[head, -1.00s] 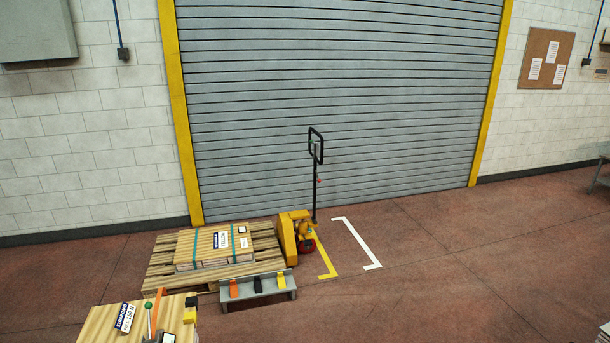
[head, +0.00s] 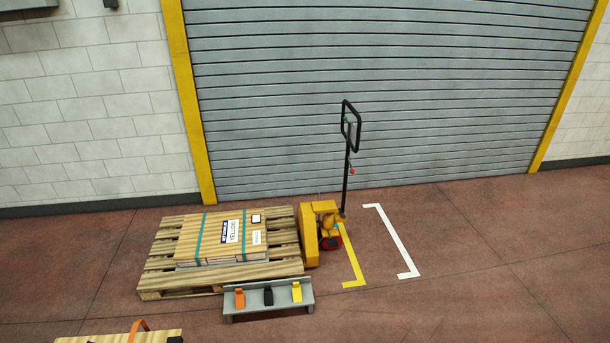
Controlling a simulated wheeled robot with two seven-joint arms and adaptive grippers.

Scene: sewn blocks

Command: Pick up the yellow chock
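The yellow chock (head: 296,292) stands at the right end of a low grey rack (head: 268,308) on the floor, in the lower middle of the head view. A black chock (head: 268,296) is beside it in the middle of the rack, and an orange chock (head: 240,299) is at the left end. Neither of my grippers shows in the head view.
Behind the rack a wooden pallet (head: 152,283) bears a strapped stack with a "YELLOW" label (head: 232,231). A yellow pallet jack (head: 311,240) stands at its right. Yellow (head: 354,281) and white (head: 409,274) floor marks lie right of it.

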